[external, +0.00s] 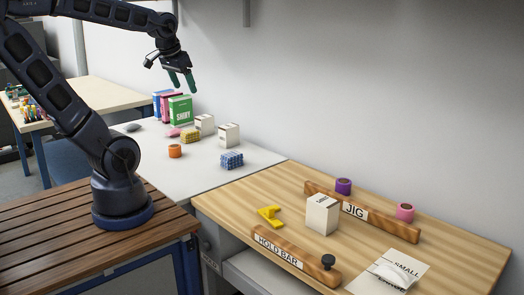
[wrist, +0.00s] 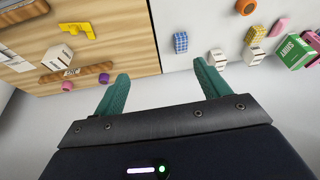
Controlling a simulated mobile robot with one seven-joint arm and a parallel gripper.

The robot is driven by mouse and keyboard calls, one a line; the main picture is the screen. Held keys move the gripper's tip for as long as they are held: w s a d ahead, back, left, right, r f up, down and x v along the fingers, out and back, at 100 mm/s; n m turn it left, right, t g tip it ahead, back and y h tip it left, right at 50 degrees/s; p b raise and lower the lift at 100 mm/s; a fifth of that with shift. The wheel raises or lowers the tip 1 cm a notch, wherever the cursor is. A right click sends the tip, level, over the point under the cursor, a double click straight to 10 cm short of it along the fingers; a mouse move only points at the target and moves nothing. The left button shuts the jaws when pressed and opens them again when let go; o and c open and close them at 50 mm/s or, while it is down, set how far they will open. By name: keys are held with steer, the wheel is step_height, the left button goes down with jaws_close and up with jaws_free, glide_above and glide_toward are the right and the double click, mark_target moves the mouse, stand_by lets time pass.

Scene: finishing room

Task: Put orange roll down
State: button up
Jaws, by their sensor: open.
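The orange roll (external: 175,151) stands on the white table, in front of the yellow pack and left of the blue checkered pack. It also shows at the top right of the wrist view (wrist: 246,6), partly cut by the frame edge. My gripper (external: 183,82) is raised well above the back of the white table, near the wall. Its green fingers (wrist: 161,85) are apart with nothing between them. The gripper is clear of the roll.
On the white table are a green SHINY box (external: 180,110), white cartons (external: 229,135), a yellow pack (external: 190,136) and a blue checkered pack (external: 231,160). The wooden bench (external: 235,205) holds a JIG bar (external: 385,223), a HOLD BAR (external: 295,255), purple (external: 343,186) and pink (external: 405,211) rolls.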

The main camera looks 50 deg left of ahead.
steer(key=shift+m+h, duration=0.3)
steer(key=shift+m, duration=0.1)
steer(key=shift+s+d+r, duration=0.15)
steer(key=shift+s+d, duration=0.4)
steer(key=shift+s, duration=0.35)
steer(key=shift+s+d+r, duration=0.1)
steer(key=shift+s+d, duration=0.45)
steer(key=shift+s, duration=0.35)
